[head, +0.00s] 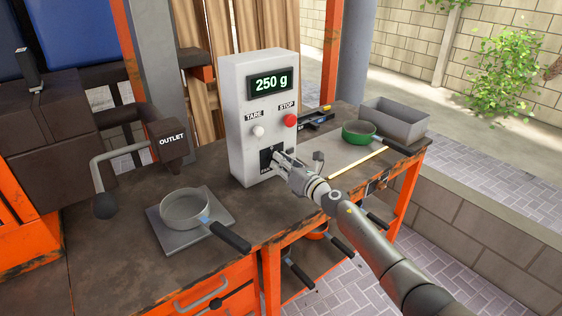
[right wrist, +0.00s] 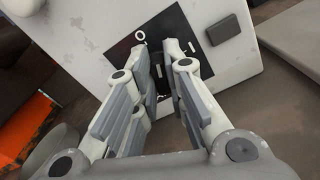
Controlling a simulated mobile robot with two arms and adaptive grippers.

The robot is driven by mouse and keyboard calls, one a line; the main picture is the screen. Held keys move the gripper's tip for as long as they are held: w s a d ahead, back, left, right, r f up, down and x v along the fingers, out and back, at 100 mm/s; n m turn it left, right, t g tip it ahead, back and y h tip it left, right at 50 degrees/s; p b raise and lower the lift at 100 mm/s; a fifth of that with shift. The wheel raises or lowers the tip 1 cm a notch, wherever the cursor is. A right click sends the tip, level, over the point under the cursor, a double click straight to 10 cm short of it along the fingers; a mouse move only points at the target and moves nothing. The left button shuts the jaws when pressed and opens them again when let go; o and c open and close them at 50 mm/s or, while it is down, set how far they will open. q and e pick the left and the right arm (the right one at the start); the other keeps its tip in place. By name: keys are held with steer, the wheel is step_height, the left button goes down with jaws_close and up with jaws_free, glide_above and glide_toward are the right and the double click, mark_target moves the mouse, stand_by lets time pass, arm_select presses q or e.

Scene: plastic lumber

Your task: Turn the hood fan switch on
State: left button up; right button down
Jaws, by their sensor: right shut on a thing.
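A white control box (head: 245,120) stands on the bench, its display reading 250 g. Low on its front is a black switch plate (head: 265,160), partly hidden by my right gripper (head: 279,158). The plate also shows in the right wrist view (right wrist: 122,48), with a white circle mark near the fingertips. My right gripper (right wrist: 163,46) has its fingers at the dark switch (right wrist: 164,86), shut on it. The label below is mostly hidden, and I cannot tell which way the switch is set. My left gripper is not in view.
A white TARE button (head: 258,131) and red STOP button (head: 290,120) sit above the switch.

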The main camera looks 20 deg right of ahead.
steer(key=m+p, duration=0.1)
steer(key=m, duration=0.2)
steer(key=m+p, duration=0.1)
steer(key=m, duration=0.3)
steer(key=shift+d+f, duration=0.15)
steer(key=shift+d, duration=0.05)
steer(key=m+p, duration=0.1)
steer(key=m, duration=0.2)
steer(key=shift+f+m, duration=0.1)
steer(key=shift+m, duration=0.3)
steer(key=shift+f+m+p, duration=0.2)
steer(key=shift+m+p, duration=0.1)
steer(key=shift+m, duration=1.2)
steer(key=c, duration=1.5)
jaws_free()
steer(key=shift+w, duration=0.1)
steer(key=v, duration=1.2)
steer(key=shift+r, duration=0.1)
